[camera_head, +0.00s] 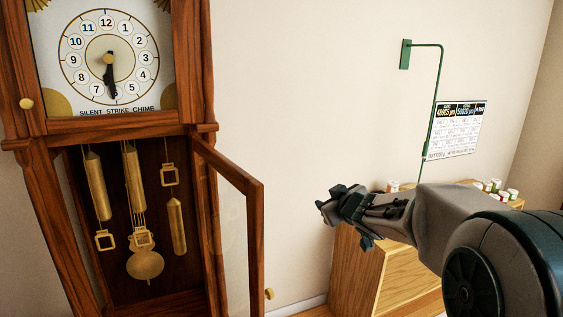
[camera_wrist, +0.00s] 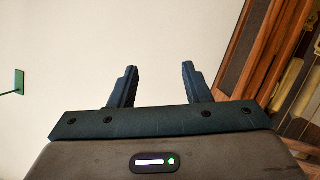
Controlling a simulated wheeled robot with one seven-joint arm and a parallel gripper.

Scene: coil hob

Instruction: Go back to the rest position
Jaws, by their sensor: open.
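My gripper (camera_head: 343,211) is at the middle right of the head view, held in the air in front of the wall and the wooden cabinet. In the wrist view my gripper (camera_wrist: 156,88) shows two dark fingers spread apart with nothing between them. It points left towards the grandfather clock (camera_head: 107,170) and touches nothing that I can see. The clock's glazed door (camera_head: 233,215) stands open, between the clock case and my gripper. Wooden clock parts also show at the right of the wrist view (camera_wrist: 262,50).
A light wooden cabinet (camera_head: 362,275) stands behind and below my arm, with several small jars (camera_head: 495,187) on top. A green bracket (camera_head: 405,54) on the wall hangs a rod down near a calendar (camera_head: 459,130). Brass weights and a pendulum (camera_head: 145,265) hang inside the clock.

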